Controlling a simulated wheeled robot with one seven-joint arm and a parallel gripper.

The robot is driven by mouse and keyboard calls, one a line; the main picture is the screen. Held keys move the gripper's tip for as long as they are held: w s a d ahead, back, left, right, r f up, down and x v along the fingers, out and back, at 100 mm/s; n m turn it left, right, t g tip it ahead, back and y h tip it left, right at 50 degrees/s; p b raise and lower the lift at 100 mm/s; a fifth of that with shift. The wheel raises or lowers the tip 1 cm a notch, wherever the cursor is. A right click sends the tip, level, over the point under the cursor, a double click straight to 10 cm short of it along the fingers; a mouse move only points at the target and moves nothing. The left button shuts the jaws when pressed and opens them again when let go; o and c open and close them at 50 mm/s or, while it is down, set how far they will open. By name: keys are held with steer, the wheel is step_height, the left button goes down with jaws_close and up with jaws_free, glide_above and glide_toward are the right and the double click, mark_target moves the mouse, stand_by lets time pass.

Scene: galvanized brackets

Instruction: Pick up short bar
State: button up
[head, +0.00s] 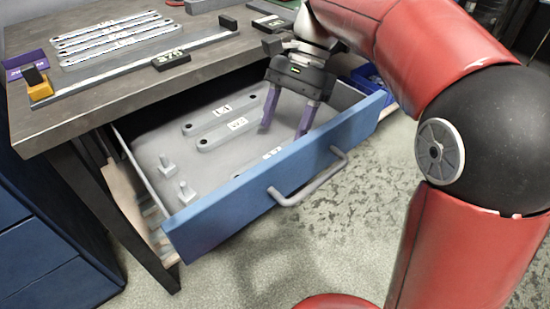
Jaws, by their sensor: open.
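An open drawer (180,222) with a blue front holds grey bars with rounded ends. One bar (206,122) lies toward the back and a second bar (215,139) lies just in front of it, each with a white label. A third labelled bar (268,155) is mostly hidden behind the drawer front. I cannot tell which is the short bar. My gripper (285,128) points down over the right part of the drawer. Its two purple fingers are apart with nothing seen between them, right of the two visible bars. Its height above the drawer floor is unclear.
Two small upright metal pieces (186,192) stand at the drawer's left. The workbench (110,105) above carries several long labelled bars (120,38) and a measuring rail with a yellow end block (40,90). The drawer's walls and front surround the bars. A blue bin (368,78) is at the right.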

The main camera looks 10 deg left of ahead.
mark_target(279, 145)
steer(key=x, duration=0.4)
steer(key=shift+s+d+f+b, duration=0.15)
steer(key=shift+s+f+b, duration=0.15)
steer(key=shift+s, duration=0.1)
jaws_close()
steer(key=shift+r, duration=0.15)
